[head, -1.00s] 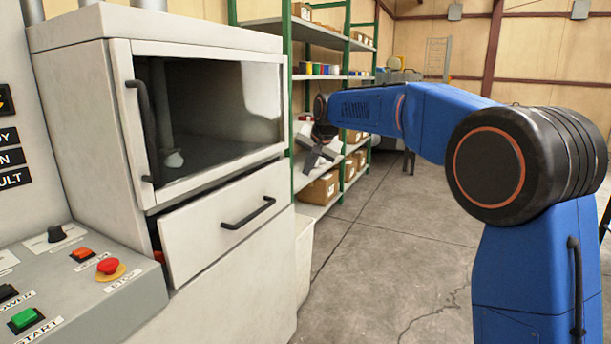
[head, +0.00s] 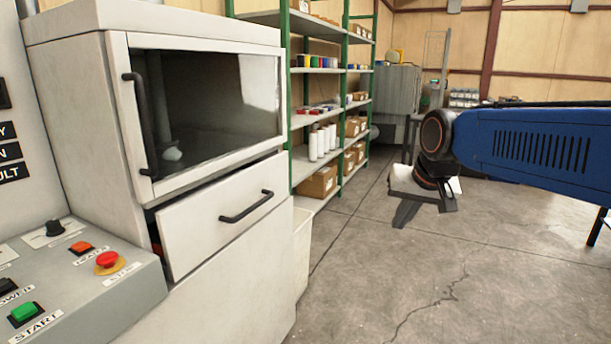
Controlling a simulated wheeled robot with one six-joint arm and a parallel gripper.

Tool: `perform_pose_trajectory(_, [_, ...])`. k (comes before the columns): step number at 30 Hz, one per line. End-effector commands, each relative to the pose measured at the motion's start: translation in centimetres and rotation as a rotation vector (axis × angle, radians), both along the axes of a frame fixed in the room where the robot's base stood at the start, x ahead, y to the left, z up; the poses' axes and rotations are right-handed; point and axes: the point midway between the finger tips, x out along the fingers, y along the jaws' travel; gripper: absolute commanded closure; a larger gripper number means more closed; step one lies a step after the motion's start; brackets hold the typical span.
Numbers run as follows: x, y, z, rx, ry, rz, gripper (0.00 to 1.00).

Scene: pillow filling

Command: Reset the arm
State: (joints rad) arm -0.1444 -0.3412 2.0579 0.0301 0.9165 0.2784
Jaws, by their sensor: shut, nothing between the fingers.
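My blue arm (head: 545,150) reaches in from the right edge of the head view. My gripper (head: 405,212) hangs at its black wrist, pointing down and a little left over open floor. Its dark fingers are together and hold nothing. It is well clear of the machine and the shelving.
The pale filling machine (head: 95,110) fills the left, with a glass door and a slightly open, tilted drawer (head: 222,215). A control panel (head: 75,285) with buttons is in front. Green-framed shelves (head: 290,150) hold boxes and white bottles. The concrete floor (head: 470,270) is clear.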

Motion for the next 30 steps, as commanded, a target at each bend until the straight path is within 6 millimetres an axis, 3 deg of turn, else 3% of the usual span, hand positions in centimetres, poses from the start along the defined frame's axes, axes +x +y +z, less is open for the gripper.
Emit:
perform_pose_trajectory(3, [-4.6,-1.9,-1.9,-0.029,0.011,0.016,1.00])
perform_pose_trajectory(12, [-15.3,-5.4,-8.1,-0.103,0.044,0.066,1.00])
perform_pose_trajectory(18, [-20.9,-6.7,-12.3,-0.142,0.066,0.095,1.00])
perform_pose_trajectory(24, [-23.4,-7.2,-14.5,-0.159,0.077,0.112,1.00])
perform_pose_trajectory(30, [-23.7,-7.2,-14.7,-0.161,0.079,0.115,1.00])
